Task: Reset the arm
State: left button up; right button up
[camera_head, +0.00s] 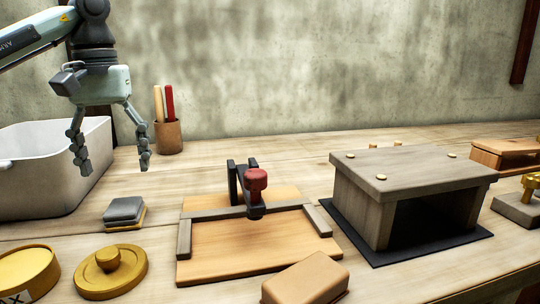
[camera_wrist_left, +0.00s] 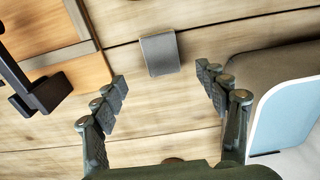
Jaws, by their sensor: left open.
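My left gripper (camera_head: 115,165) hangs from the upper left in the head view, fingers spread wide and empty, above the wooden table near the white bin. In the left wrist view its two fingers (camera_wrist_left: 163,90) are apart, with a small grey block (camera_wrist_left: 160,53) on the table beyond them. That grey block (camera_head: 124,212) lies below the gripper in the head view, on a thin yellowish piece. My left arm (camera_head: 40,35) reaches in from the left. My right gripper does not show in either view.
A white bin (camera_head: 100,130) stands at left. A cup (camera_head: 168,137) holds sticks behind. A wooden board (camera_head: 245,262) carries a red-knobbed clamp (camera_head: 256,180). A grey wooden stand (camera_head: 412,169) is at right. Brass lids (camera_head: 128,280) and a tan block (camera_head: 306,280) lie in front.

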aim_at(124, 205)
pick_arm(q)
notch_tip(124, 205, down, 7)
jog(key=shift+f, duration=0.15)
dwell(0.4)
